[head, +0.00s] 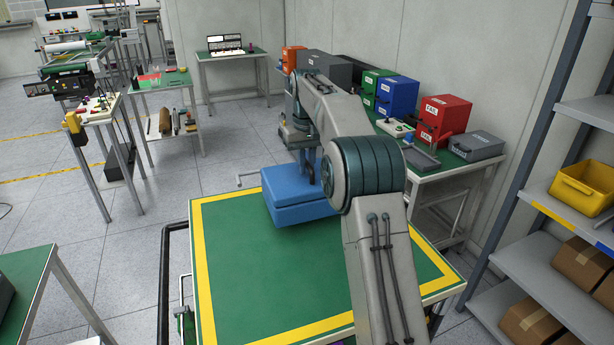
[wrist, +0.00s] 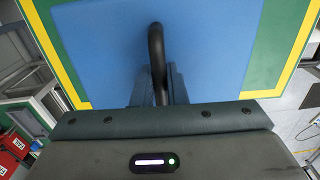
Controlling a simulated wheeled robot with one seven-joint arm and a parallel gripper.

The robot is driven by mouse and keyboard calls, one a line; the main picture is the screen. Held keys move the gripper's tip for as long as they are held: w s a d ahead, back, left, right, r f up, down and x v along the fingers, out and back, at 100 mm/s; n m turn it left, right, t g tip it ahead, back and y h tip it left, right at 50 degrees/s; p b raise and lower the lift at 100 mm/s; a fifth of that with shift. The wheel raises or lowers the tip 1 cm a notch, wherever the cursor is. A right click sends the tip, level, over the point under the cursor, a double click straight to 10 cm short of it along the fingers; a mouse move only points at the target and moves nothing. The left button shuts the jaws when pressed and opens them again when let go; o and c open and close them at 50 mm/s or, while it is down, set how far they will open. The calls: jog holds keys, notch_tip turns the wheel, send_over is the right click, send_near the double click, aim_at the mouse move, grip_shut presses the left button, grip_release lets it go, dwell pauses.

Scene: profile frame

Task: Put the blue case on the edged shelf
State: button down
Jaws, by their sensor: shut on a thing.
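The blue case (head: 295,205) is at the far end of the green table with the yellow border. I cannot tell whether it rests on the table or hangs just above it. My gripper (head: 312,168) is over the case, partly hidden by my arm. In the wrist view the case's flat blue top (wrist: 95,50) fills much of the picture, and my gripper (wrist: 160,88) is shut on its dark curved handle (wrist: 156,45). The shelf with yellow and blue strips on its front edge (head: 556,222) is on the rack at the right.
A yellow bin (head: 582,187) stands on the strip-edged shelf, with cardboard boxes (head: 580,262) on the shelf below. The green table (head: 270,285) is clear in front of the case. A bench behind holds red (head: 445,118), blue and green boxes.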

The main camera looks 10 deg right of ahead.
aim_at(307, 175)
jog(key=shift+f, duration=1.9)
jog(key=c, duration=1.5)
grip_release()
jog(key=shift+f, duration=0.2)
jog(key=shift+o, duration=0.2)
